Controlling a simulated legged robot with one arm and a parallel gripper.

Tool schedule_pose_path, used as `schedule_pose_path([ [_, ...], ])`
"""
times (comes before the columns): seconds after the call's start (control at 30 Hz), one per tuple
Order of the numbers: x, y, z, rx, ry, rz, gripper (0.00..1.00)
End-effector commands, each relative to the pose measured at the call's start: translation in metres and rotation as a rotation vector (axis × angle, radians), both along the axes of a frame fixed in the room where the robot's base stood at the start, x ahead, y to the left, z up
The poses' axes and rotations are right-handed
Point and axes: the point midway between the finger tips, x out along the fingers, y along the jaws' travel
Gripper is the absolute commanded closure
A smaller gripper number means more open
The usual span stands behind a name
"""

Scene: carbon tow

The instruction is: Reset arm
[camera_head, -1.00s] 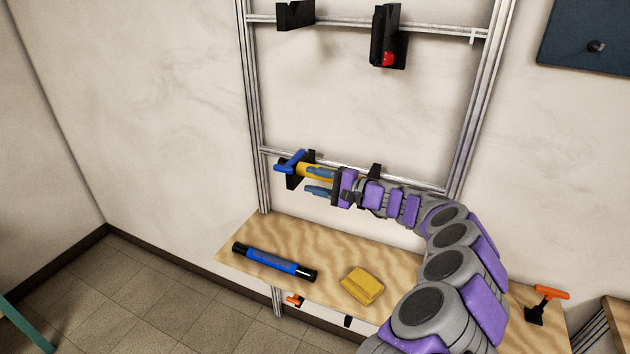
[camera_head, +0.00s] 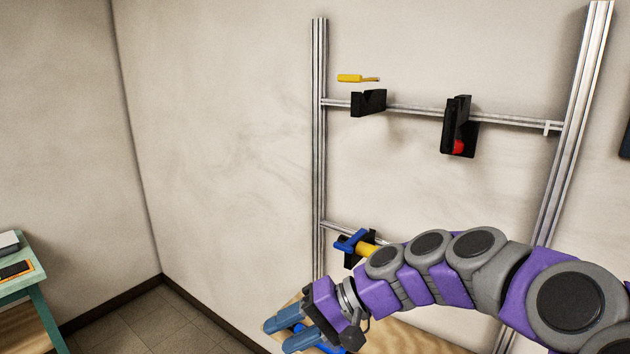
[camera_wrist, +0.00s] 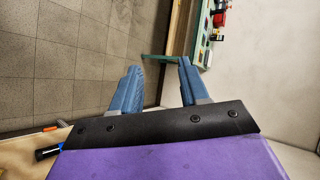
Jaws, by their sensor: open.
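My gripper (camera_head: 278,337) is at the lower middle of the head view, low over the wooden bench (camera_head: 425,338). Its two blue fingers are spread and empty. In the wrist view my gripper (camera_wrist: 159,66) shows a clear gap with floor behind it. My purple and grey arm reaches in from the right and hides much of the bench and the frame's lower bar.
A blue and yellow tool (camera_head: 352,242) sits in a black holder on the metal frame (camera_head: 319,150). Black brackets (camera_head: 368,103) and a yellow-handled tool (camera_head: 352,78) are higher up. A teal table (camera_head: 33,277) stands far left, with open floor (camera_head: 180,325) between.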

Motion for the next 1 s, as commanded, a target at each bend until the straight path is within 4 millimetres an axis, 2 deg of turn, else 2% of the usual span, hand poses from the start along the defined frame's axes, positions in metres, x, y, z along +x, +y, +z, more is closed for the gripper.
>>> schedule_pose_path([
  [0.03, -0.024, -0.002, -0.007, -0.076, -0.010, 0.031, 0.55],
  [0.1, -0.055, -0.008, -0.020, -0.180, -0.016, 0.068, 0.55],
  [0.27, -0.117, -0.040, -0.056, -0.429, -0.017, 0.116, 0.55],
  [0.4, -0.166, -0.084, -0.086, -0.648, 0.002, 0.125, 0.55],
  [0.53, -0.205, -0.129, -0.107, -0.827, 0.036, 0.106, 0.55],
  [0.6, -0.221, -0.148, -0.113, -0.899, 0.053, 0.092, 0.55],
  [0.73, -0.243, -0.172, -0.122, -0.983, 0.083, 0.074, 0.55],
  [0.83, -0.250, -0.181, -0.123, -1.010, 0.092, 0.065, 0.55],
  [1.0, -0.251, -0.182, -0.124, -1.017, 0.094, 0.064, 0.55],
])
